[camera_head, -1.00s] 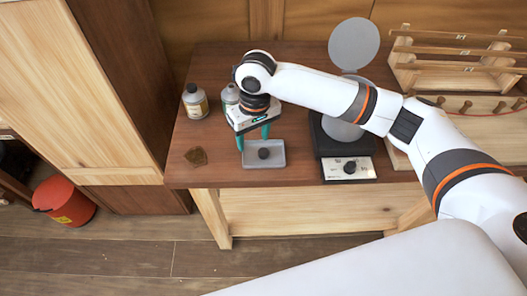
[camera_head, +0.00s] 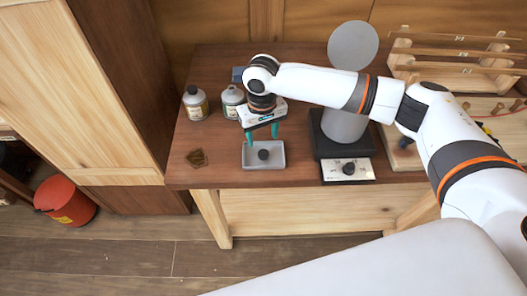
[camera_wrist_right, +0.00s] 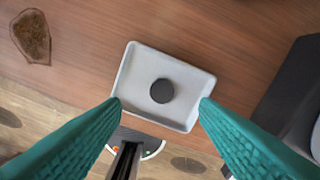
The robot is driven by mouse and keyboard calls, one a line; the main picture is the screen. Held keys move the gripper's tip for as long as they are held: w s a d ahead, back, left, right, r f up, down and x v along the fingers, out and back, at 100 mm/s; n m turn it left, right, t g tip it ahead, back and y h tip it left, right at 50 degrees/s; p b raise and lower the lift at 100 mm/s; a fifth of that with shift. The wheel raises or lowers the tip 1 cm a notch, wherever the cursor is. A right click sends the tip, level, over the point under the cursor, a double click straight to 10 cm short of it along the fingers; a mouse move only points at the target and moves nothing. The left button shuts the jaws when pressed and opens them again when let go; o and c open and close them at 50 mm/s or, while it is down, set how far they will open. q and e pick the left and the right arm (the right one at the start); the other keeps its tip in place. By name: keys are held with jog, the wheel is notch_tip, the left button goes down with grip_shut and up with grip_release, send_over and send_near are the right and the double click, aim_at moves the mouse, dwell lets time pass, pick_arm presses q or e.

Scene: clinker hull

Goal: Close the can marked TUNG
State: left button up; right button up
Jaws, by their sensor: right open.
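Two small grey cans with pale labels stand at the back left of the table, a left can (camera_head: 195,103) and a right can (camera_head: 232,100). I cannot read their labels, so I cannot tell which is TUNG, nor whether their tops are closed. A round black cap (camera_head: 263,155) lies in a shallow grey tray (camera_head: 248,164); the cap (camera_wrist_right: 162,91) and tray (camera_wrist_right: 136,64) also show in the right wrist view. My right gripper (camera_head: 262,137) is open and empty above the tray, its teal fingers on either side of the cap in the wrist view. My left gripper is out of view.
A brown flat piece (camera_head: 197,158) lies left of the tray. Right of it stands a black-based device (camera_head: 327,146) with a knob panel, a grey cylinder and a raised round disc (camera_head: 352,45). A wooden rack (camera_head: 440,76) is at back right. A red bucket (camera_head: 66,200) stands on the floor.

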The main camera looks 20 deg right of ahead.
aim_at(264, 153)
jog(key=shift+f, duration=0.85)
jog(key=shift+f+p, duration=0.35)
jog(key=shift+f, duration=0.05)
notch_tip(264, 153, down, 4)
jog(key=shift+s+d+f+p, duration=0.1)
jog(key=shift+d+f+p, duration=0.1)
jog(key=shift+p, duration=0.25)
jog(key=shift+a, duration=0.1)
jog(key=c, duration=1)
